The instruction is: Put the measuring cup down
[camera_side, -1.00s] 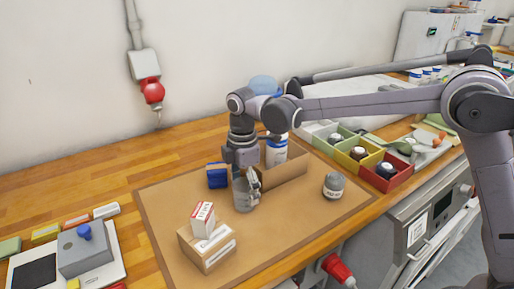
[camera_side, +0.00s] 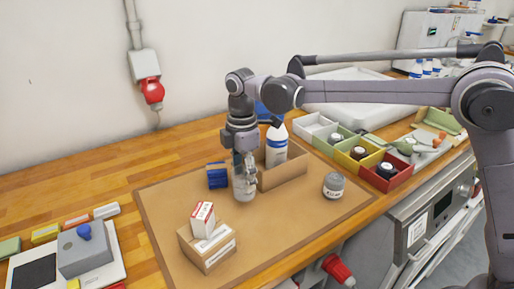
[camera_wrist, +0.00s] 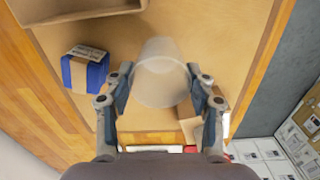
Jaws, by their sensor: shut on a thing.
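The measuring cup (camera_side: 244,188) is a clear, greyish tumbler, roughly upright over the brown mat (camera_side: 165,205) in the side view. My gripper (camera_side: 243,165) points down and is shut on it. In the wrist view the measuring cup (camera_wrist: 163,75) sits between the two fingers of my gripper (camera_wrist: 163,82), with its wide end and walls see-through. I cannot tell whether its base touches the mat. The fingers partly hide its upper part in the side view.
A blue box (camera_side: 217,175) stands close left of the cup. A cardboard tray (camera_side: 284,173) and a white bottle (camera_side: 276,147) are close behind right. A carton (camera_side: 207,248) bears a small box (camera_side: 203,219) in front. A grey jar (camera_side: 333,185) stands right; mat between is clear.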

